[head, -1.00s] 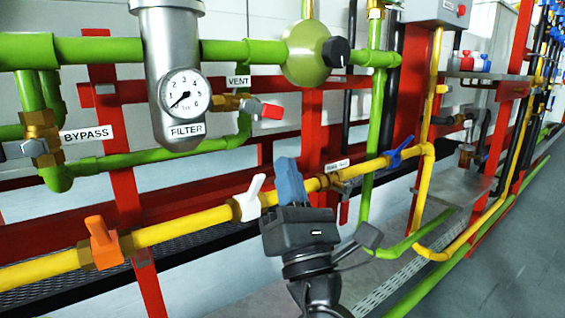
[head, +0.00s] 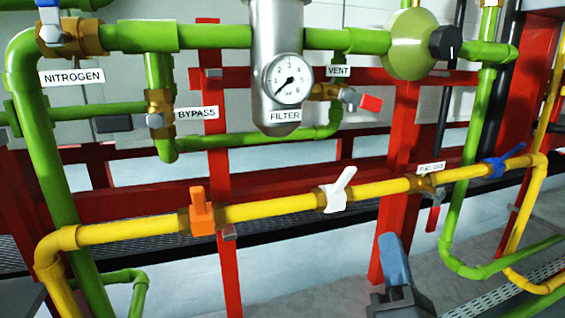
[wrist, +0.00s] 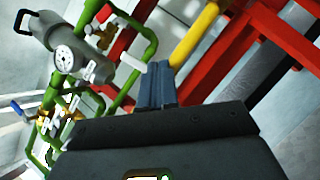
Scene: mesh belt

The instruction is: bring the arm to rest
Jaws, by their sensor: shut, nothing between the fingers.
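My gripper (head: 394,262) shows at the bottom of the head view, right of centre, with its blue fingers pointing up. It also shows in the wrist view (wrist: 158,82), where the two fingers are together with nothing between them. In the head view it appears below the yellow pipe (head: 280,207), in front of the pale floor, and overlaps none of the valve handles. The rest of my arm is cut off by the lower edge.
The yellow pipe carries an orange handle (head: 202,210), a white handle (head: 338,190) and a blue handle (head: 500,160). Green pipes (head: 210,38), a filter with a gauge (head: 288,80) and red posts (head: 222,150) stand behind. Floor (head: 310,285) shows around my gripper.

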